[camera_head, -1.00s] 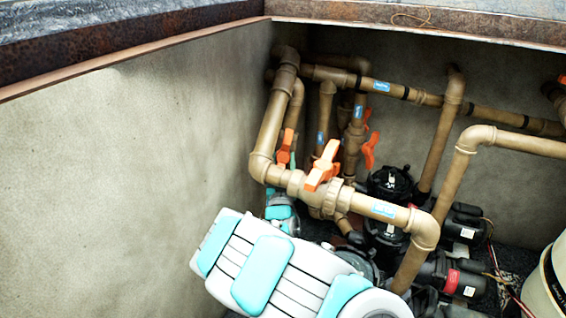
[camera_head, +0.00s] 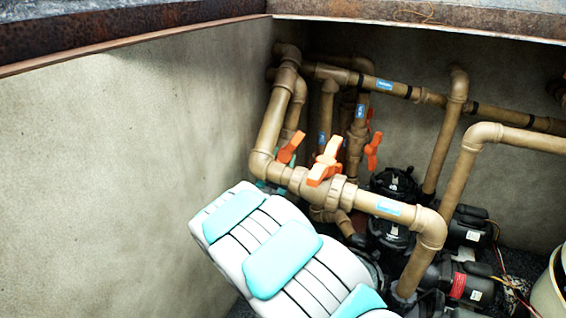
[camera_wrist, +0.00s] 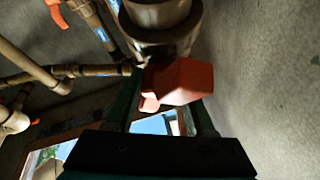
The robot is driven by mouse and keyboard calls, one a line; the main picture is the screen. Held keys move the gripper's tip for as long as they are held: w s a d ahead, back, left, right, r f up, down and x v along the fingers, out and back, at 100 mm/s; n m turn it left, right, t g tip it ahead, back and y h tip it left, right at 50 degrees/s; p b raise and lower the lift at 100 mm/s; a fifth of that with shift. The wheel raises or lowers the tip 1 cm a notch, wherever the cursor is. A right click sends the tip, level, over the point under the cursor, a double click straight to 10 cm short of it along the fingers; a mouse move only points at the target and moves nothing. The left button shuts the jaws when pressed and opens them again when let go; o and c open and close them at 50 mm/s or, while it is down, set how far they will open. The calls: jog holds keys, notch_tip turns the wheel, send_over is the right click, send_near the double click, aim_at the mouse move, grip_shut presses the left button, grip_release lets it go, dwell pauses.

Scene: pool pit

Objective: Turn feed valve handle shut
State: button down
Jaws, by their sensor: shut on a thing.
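In the wrist view, my gripper (camera_wrist: 168,95) has its two dark green fingers around an orange-red valve handle (camera_wrist: 187,80), shut on it. The handle sits against a tan valve body (camera_wrist: 158,14). In the head view, my gripper is mostly hidden low behind the front pipe and my arm. Orange handles there are one on the front pipe (camera_head: 325,160), a tilted one to its left (camera_head: 291,147) and one to its right (camera_head: 371,150). The left one is nearest to where my arm reaches; its lower part is hidden, so I cannot be sure it is the held one.
Tan pipes (camera_head: 463,172) cross the pit in front of and around the valves. A bare wall (camera_head: 120,150) stands close on the left. Black pumps (camera_head: 466,270) crowd the lower right, with a pale tank (camera_head: 549,296) at the right edge. A rusty rim (camera_head: 130,30) runs along the top.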

jog(key=shift+f+m+g+h, duration=0.1)
jog(key=shift+m+g+h, duration=0.2)
jog(key=shift+m+h, duration=0.3)
dwell(0.3)
jog(key=shift+c, duration=1.3)
grip_release()
jog(key=shift+s+a+f, duration=0.1)
jog(key=shift+s+a, duration=0.1)
jog(key=shift+s, duration=0.15)
jog(key=v, duration=0.7)
jog(key=shift+d, duration=0.2)
